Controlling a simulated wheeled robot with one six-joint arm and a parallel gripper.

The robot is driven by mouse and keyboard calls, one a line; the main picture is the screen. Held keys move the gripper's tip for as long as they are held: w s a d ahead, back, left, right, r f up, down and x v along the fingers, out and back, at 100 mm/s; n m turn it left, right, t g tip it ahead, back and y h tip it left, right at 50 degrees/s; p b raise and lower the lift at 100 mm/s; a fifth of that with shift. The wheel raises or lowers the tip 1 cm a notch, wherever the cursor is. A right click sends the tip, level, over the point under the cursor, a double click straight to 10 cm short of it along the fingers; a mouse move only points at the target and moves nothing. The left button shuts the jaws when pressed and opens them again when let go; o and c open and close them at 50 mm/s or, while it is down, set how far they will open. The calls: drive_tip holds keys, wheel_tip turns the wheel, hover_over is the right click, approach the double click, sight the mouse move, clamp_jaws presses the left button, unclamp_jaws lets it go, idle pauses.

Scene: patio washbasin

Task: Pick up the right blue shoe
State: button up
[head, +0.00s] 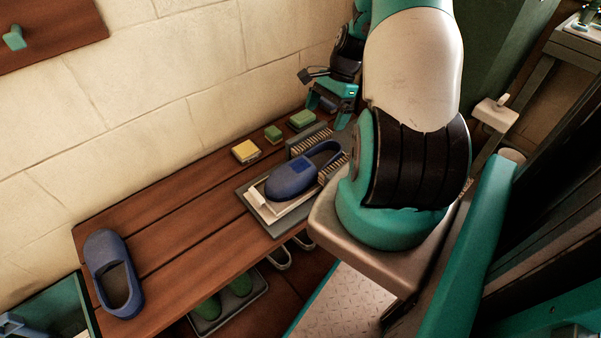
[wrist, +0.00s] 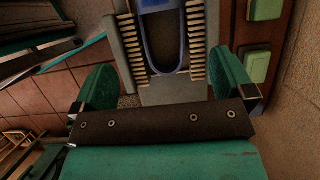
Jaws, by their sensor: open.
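Two blue shoes are on the wooden bench in the head view. The right blue shoe (head: 291,181) lies in a grey boot-brush tray (head: 251,200) between rows of bristles, its toe toward the lower left. Its open heel end also shows in the wrist view (wrist: 149,55) between two bristle rows. The other blue shoe (head: 107,250) lies alone at the bench's left end. My gripper (head: 332,98) is above the bench beyond the tray's far end. In the wrist view my gripper (wrist: 166,82) has its fingers wide apart, with nothing between them. My arm hides part of the tray's right side.
A yellow sponge (head: 246,151) and two green blocks (head: 273,133) (head: 302,119) lie on the bench (head: 180,205) along the wall behind the tray. Green shoes (head: 222,300) sit below the bench. A teal crate (head: 62,308) stands at lower left. The bench between the blue shoes is clear.

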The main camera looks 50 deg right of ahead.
sight(306, 165)
drive_tip(key=b+x, duration=0.4)
drive_tip(key=x, duration=1.3)
drive_tip(key=shift+a+b, duration=0.1)
drive_tip(key=shift+b, duration=0.2)
drive_tip(key=c, duration=0.7)
drive_tip(key=shift+c, duration=0.2)
